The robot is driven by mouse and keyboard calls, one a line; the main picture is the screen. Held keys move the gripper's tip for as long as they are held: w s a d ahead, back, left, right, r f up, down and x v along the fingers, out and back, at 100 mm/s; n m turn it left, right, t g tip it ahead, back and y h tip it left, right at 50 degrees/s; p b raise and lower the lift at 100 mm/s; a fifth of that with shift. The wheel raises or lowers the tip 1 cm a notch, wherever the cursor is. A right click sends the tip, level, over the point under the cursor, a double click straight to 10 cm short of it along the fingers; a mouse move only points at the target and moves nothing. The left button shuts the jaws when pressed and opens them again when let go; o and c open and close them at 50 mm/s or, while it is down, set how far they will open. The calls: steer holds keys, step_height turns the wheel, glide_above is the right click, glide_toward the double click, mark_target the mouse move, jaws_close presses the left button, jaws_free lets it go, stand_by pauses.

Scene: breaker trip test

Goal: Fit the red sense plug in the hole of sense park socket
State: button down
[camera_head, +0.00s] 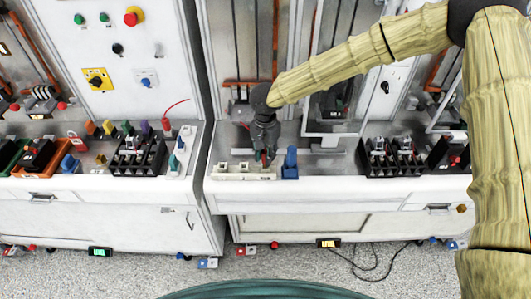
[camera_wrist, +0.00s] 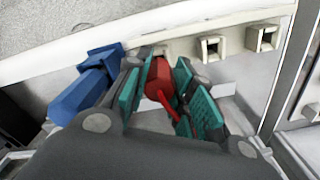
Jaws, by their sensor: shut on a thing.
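My gripper (camera_head: 265,158) points down at the back edge of a white socket strip (camera_head: 238,173). It is shut on the red sense plug (camera_wrist: 159,78), which sits between the teal finger pads in the wrist view, with a thin red lead beside it. The far end of the plug is at one cream socket block (camera_wrist: 158,48) of the strip; whether it has entered the hole cannot be told. Two other socket blocks, one (camera_wrist: 210,46) and another (camera_wrist: 262,38), show open square holes. Which block is the sense park socket is not legible.
Black breaker units (camera_head: 392,158) stand farther right on the white bench (camera_head: 330,185). A grey frame (camera_head: 333,133) rises behind.

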mark_target(265, 152)
steer(key=c, duration=1.1)
jaws_free()
steer(key=shift+c, duration=0.2)
step_height(265, 152, up, 12)
